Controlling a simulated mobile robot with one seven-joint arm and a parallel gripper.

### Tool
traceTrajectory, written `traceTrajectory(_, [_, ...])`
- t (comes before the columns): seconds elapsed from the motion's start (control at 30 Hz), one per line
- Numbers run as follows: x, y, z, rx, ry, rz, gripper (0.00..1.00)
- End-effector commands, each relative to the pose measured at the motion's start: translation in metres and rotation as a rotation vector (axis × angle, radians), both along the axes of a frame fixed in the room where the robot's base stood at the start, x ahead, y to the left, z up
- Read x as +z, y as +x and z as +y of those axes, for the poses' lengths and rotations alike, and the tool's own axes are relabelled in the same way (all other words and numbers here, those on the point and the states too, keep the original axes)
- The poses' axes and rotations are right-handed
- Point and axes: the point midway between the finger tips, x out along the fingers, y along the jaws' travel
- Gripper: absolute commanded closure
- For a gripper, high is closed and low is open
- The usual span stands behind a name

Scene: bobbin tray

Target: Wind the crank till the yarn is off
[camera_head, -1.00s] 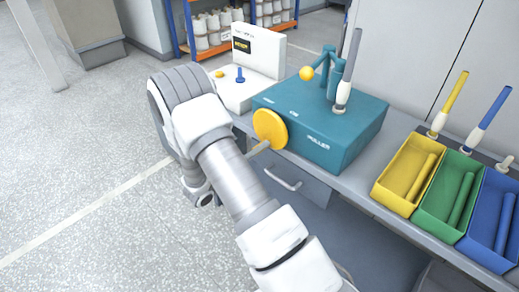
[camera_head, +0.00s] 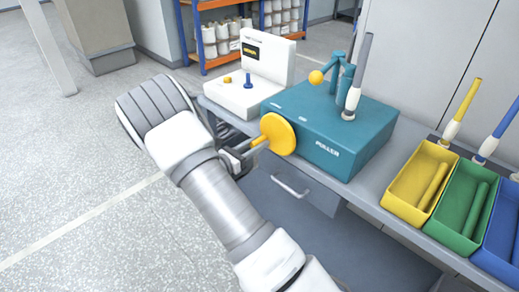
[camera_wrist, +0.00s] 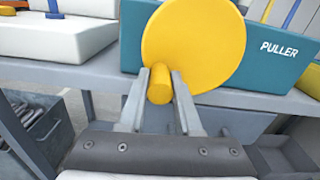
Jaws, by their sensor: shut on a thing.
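A teal box (camera_head: 330,130) marked PULLER stands on the bench, with a yellow crank disc (camera_head: 278,134) on its front side. The disc also shows in the wrist view (camera_wrist: 195,45). A yellow crank handle (camera_wrist: 159,85) sticks out from the disc, low and left of its middle. My gripper (camera_wrist: 160,82) is shut on this handle, one finger on each side. On top of the box, a bobbin with white yarn (camera_head: 351,101) stands upright on a grey stick, beside a teal arm with a yellow ball (camera_head: 316,77). How much yarn is left is too small to tell.
A white device (camera_head: 250,90) with a dark display and blue peg stands left of the box. Yellow (camera_head: 400,205), green (camera_head: 442,228) and blue (camera_head: 489,262) trays sit at the right. A drawer handle (camera_head: 290,186) juts out below the bench.

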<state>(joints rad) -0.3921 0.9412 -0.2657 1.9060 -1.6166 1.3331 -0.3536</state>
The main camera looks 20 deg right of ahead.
Motion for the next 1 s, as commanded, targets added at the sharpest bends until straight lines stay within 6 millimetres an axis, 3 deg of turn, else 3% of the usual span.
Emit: traceTrajectory(1.0, [0.043, 0.009, 0.004, 0.002, 0.331, -0.906, 1.0])
